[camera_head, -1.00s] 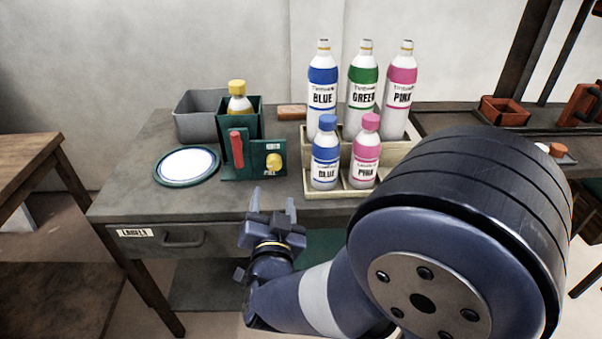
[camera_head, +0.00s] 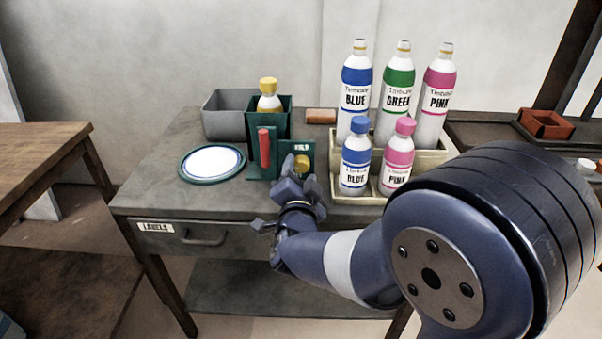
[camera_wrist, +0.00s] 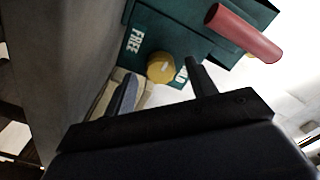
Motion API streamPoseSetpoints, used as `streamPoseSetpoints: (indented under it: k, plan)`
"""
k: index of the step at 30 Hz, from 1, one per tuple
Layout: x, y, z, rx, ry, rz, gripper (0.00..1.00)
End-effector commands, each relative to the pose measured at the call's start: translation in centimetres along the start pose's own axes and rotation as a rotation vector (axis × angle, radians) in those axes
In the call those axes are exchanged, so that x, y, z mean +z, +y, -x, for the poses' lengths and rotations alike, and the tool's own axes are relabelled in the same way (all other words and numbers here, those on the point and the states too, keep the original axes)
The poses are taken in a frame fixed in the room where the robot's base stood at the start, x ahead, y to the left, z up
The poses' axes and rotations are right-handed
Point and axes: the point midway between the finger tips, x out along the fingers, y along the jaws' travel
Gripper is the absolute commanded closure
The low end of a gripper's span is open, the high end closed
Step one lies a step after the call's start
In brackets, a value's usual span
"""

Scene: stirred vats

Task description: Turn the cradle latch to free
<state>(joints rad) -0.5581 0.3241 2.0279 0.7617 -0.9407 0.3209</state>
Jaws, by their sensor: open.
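The dark green cradle (camera_head: 284,112) stands on the grey bench, with a yellow-capped bottle (camera_head: 268,95) in it. A red handle (camera_head: 264,148) stands upright at its front. The latch is a round yellow knob (camera_head: 302,162) on the front plate, below a label that seems to read HOLD. In the wrist view the knob (camera_wrist: 161,68) shows between a FREE label (camera_wrist: 137,40) and partly hidden lettering. My gripper (camera_head: 301,177) is open just in front of the knob. In the wrist view its fingers (camera_wrist: 163,88) lie either side of the knob's line; contact cannot be told.
A white-topped round dish (camera_head: 212,162) lies left of the cradle, and a grey bin (camera_head: 224,113) stands behind. A cream rack (camera_head: 428,158) of blue, green and pink bottles stands close on the right. The bench front has a drawer (camera_head: 190,239) labelled LABELS.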

Motion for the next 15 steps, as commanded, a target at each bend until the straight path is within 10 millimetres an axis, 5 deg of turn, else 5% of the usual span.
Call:
streamPoseSetpoints:
  k: [15]
  plan:
    - [-0.02,0.00,-1.24,0.000,-0.001,0.001,0.52]
